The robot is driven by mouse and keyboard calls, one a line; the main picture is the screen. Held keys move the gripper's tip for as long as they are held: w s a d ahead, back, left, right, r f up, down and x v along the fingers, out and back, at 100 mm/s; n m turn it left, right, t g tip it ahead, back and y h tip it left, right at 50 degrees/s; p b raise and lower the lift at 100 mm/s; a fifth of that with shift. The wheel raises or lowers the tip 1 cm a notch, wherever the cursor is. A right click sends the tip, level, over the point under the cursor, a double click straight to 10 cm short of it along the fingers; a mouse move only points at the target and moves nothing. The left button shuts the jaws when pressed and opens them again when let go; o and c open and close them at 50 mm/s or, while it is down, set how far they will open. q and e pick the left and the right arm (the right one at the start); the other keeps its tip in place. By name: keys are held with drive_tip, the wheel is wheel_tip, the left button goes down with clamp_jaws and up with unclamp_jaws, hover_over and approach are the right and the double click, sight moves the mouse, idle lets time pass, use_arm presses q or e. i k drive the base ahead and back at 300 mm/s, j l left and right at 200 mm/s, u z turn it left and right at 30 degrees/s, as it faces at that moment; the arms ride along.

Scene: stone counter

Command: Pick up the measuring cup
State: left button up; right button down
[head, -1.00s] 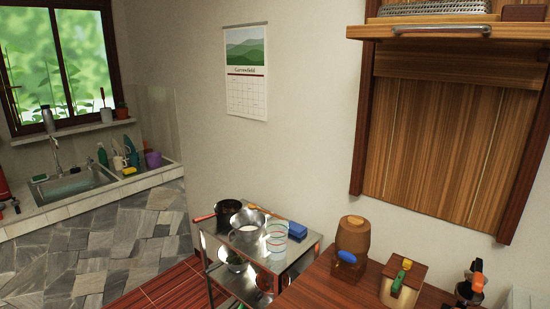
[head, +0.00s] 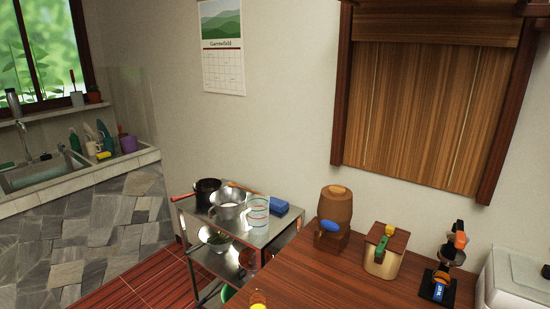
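The measuring cup is most likely the clear cup with coloured rings (head: 259,213) on the top shelf of the steel cart, at its right front. It stands upright, just right of a metal pot (head: 228,212) and apart from any gripper. Neither of my grippers shows in the head view.
The steel cart (head: 254,239) also bears a dark pot (head: 206,190) and a blue block (head: 279,206). Right of it is a wooden table (head: 335,277) with a wooden keg (head: 336,209), a wooden box (head: 384,252) and a black-and-orange device (head: 446,262). Red slatted floor (head: 130,294) lies left.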

sight(439, 289)
drive_tip(key=z, duration=1.35)
